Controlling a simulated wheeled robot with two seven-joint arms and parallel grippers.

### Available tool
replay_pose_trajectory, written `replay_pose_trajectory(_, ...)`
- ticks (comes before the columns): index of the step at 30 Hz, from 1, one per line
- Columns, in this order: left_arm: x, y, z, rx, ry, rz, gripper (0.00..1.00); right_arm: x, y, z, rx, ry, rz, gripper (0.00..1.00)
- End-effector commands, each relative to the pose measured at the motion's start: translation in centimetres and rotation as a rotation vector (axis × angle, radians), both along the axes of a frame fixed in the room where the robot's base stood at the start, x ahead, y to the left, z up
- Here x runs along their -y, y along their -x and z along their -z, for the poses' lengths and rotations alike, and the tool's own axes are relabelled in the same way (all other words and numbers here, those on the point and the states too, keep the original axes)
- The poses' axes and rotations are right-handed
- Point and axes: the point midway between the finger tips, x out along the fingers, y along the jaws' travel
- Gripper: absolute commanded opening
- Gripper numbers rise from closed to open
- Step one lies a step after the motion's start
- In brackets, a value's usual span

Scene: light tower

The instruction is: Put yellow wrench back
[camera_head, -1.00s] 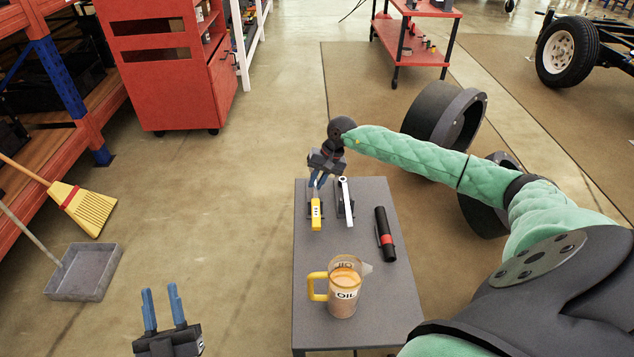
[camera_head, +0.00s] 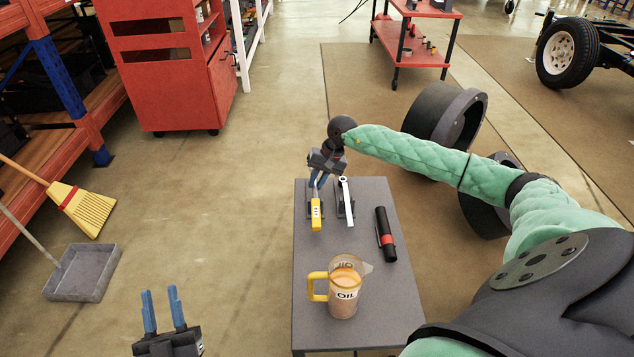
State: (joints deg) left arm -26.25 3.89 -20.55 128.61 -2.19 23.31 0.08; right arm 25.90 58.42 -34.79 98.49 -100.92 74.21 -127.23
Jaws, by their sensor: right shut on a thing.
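The yellow wrench (camera_head: 316,214) is at the back left of the grey table (camera_head: 376,306), at a dark holder. My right gripper (camera_head: 317,184) is shut on its upper end, with the blue fingers pointing down. The wrench's yellow lower part shows below the fingers; its top is hidden by them. I cannot tell whether it rests fully in the holder. My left gripper (camera_head: 164,308) is open and empty at the lower left, over the floor, with its blue fingers pointing up.
A black and red flashlight (camera_head: 385,234) lies on the right of the table. An oil jug (camera_head: 344,287) stands at the front. A broom (camera_head: 86,208) and dustpan (camera_head: 84,273) are at the left.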

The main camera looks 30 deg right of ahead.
Motion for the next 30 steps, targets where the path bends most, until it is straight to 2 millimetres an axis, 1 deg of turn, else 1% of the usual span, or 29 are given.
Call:
replay_pose_trajectory(13, 0.0, 0.0, 0.2, 0.0, 0.0, 0.0, 0.34, 0.0, 0.0, 0.0, 0.001, 0.0, 0.0, 0.0)
replay_pose_trajectory(30, 0.0, 0.0, 1.5, 0.0, 0.0, 0.0, 0.34, 0.0, 0.0, 1.8, 0.001, 0.0, 0.0, 0.0)
